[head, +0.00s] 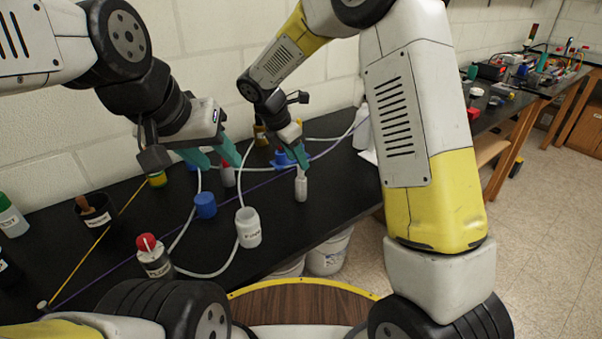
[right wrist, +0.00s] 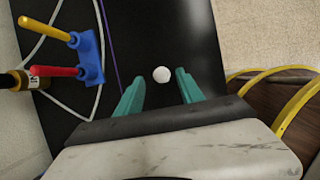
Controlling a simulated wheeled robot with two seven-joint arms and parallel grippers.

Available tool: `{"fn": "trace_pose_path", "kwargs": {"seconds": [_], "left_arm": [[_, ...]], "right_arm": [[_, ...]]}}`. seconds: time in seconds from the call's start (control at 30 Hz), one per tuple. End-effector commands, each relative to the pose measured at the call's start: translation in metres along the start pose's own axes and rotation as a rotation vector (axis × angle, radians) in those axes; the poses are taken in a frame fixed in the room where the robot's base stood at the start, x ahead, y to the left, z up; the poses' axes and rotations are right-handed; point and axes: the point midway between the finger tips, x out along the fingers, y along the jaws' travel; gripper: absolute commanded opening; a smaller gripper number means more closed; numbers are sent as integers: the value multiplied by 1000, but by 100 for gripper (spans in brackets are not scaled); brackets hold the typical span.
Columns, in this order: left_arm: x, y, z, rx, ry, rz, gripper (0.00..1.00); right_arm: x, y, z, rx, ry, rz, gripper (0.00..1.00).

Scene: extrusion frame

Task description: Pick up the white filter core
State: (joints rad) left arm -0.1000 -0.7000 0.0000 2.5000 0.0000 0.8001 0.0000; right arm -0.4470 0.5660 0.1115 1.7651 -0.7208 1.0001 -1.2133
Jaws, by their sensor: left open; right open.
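The white filter core (head: 300,187) is a small pale cylinder standing upright on the black table in the head view. In the right wrist view it shows end-on as a white disc (right wrist: 161,75) between and slightly beyond my right fingertips. My right gripper (head: 298,158) is open, pointing down just above the core; its teal fingers also show in the right wrist view (right wrist: 161,85), spread to either side with gaps. My left gripper (head: 217,157) is open and empty above the table, to the left.
A blue holder (right wrist: 88,55) with yellow and red rods is near my right gripper. Pale tubing crosses the black table (head: 330,205).

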Motion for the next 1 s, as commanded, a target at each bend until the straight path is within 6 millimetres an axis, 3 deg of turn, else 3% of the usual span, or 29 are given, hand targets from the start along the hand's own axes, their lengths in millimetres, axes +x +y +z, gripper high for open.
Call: {"fn": "trace_pose_path", "kwargs": {"seconds": [0.2, 0.53, 0.77, 1.0], "left_arm": [[0, 0, 0, 0, 0, 0, 44], [0, 0, 0, 0, 0, 0, 44], [0, 0, 0, 0, 0, 0, 44], [0, 0, 0, 0, 0, 0, 44]], "right_arm": [[34, 0, 1, 1, 1, -3, 45], [41, 0, 1, 3, 1, -1, 45], [41, 0, 1, 3, 1, -1, 0], [41, 0, 1, 3, 1, -1, 0]]}}
